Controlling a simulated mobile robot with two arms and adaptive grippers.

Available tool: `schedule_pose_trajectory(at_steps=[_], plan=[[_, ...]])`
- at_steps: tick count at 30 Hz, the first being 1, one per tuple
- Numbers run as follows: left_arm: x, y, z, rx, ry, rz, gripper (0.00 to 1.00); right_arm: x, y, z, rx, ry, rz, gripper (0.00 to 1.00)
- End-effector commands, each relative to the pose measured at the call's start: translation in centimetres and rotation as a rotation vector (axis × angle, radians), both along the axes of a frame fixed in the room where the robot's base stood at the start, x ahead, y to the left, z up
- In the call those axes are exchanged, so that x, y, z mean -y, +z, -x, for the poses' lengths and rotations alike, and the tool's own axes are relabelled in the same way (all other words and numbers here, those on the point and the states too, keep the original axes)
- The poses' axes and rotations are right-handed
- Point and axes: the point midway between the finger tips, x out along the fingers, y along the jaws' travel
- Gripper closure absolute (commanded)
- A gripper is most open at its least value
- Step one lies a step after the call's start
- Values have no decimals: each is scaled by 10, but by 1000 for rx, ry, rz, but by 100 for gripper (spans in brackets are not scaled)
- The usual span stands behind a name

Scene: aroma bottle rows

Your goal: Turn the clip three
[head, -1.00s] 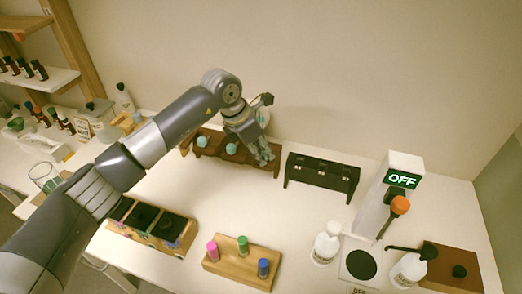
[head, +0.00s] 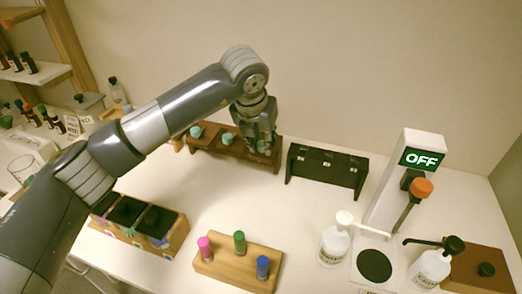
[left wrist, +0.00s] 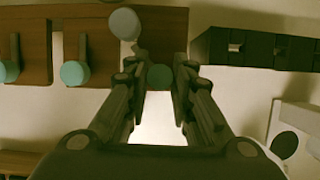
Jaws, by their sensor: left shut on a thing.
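The brown wooden rack (head: 208,147) stands at the back of the table with a row of teal round-ended clips. The left clip (head: 196,132) and middle clip (head: 228,138) are free. The third clip (head: 264,147), at the right end, is partly hidden by my left gripper (head: 262,148). In the left wrist view, its teal end (left wrist: 160,77) sits between the fingers of my left gripper (left wrist: 160,80), which is shut on it. The middle clip (left wrist: 75,73) hangs below a dark strip to its left. My right gripper is not in view.
A black rack (head: 326,166) stands close to the right of the brown one. In front are a wooden block with pink, green and blue vials (head: 240,262), a compartment box (head: 170,243), pump bottles (head: 335,244) and an "OFF" device (head: 410,170). The table's middle is clear.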

Motion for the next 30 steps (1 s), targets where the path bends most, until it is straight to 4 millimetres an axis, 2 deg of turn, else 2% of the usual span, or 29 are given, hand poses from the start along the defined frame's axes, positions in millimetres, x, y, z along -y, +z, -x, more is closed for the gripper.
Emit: schedule_pose_trajectory(at_steps=[1,12,21,30], plan=[[1,-5,-1,5,45,0,100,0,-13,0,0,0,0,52],[3,-3,0,6,396,0,100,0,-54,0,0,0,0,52],[5,-1,-1,4,636,2,100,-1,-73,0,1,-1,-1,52],[5,0,-1,3,778,3,100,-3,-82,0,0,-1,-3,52]])
